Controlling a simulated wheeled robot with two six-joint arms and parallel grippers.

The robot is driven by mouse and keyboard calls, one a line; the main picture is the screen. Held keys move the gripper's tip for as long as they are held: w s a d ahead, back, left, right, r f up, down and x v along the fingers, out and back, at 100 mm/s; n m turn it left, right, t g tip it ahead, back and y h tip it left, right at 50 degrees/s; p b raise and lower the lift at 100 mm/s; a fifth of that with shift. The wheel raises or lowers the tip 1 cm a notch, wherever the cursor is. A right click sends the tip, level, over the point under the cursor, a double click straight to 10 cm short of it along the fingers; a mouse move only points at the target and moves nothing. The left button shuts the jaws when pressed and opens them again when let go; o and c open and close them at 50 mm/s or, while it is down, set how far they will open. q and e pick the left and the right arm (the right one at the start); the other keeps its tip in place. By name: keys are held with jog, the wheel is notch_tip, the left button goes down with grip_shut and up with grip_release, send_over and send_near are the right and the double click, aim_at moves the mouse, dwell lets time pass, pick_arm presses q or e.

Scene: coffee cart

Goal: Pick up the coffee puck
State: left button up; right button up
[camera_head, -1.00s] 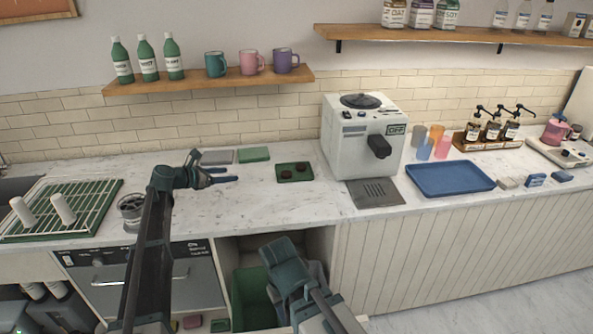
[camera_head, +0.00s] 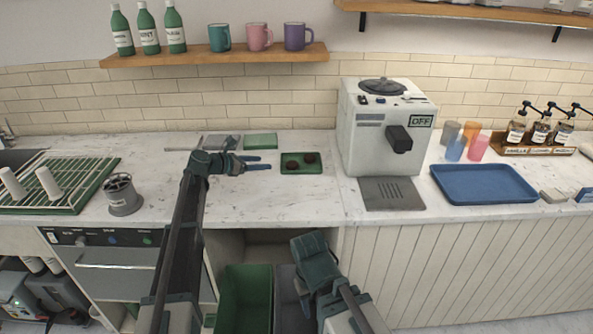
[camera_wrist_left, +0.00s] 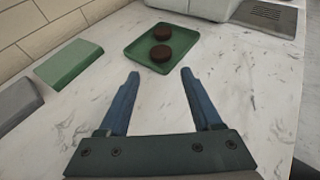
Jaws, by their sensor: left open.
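Two dark brown coffee pucks lie on a small green tray (camera_head: 301,169) on the counter, left of the coffee machine. In the head view one puck (camera_head: 292,165) is on the left and the other (camera_head: 310,158) on the right. In the left wrist view the near puck (camera_wrist_left: 160,54) and the far puck (camera_wrist_left: 162,31) lie beyond the fingertips. My left gripper (camera_head: 268,164) is open and empty, just left of the tray; in the wrist view its blue fingers (camera_wrist_left: 158,73) point at the tray. My right arm is low in front of the counter; its fingers cannot be made out.
A white coffee machine (camera_head: 385,128) stands right of the tray, with a blue tray (camera_head: 484,184) farther right. A green block (camera_head: 260,141) and a grey block (camera_head: 222,141) lie behind my left gripper. A grey canister (camera_head: 122,195) and a drying rack (camera_head: 60,188) are at left. The counter front is clear.

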pick_arm(q)
jog(key=shift+w+d+f, duration=0.15)
jog(key=shift+d+f, duration=0.05)
jog(key=shift+f, duration=0.2)
jog(key=shift+w+d, duration=0.1)
jog(key=b, duration=0.4)
send_near(291, 164)
jog(key=x, duration=0.3)
jog(key=shift+w+f, duration=0.1)
jog(key=shift+w, duration=0.2)
jog(key=shift+w+d, duration=0.15)
jog(key=shift+d, duration=0.1)
jog(key=shift+b+x, duration=0.85)
jog(key=shift+x, duration=1.75)
jog(key=shift+c, duration=0.2)
jog(key=c, duration=1)
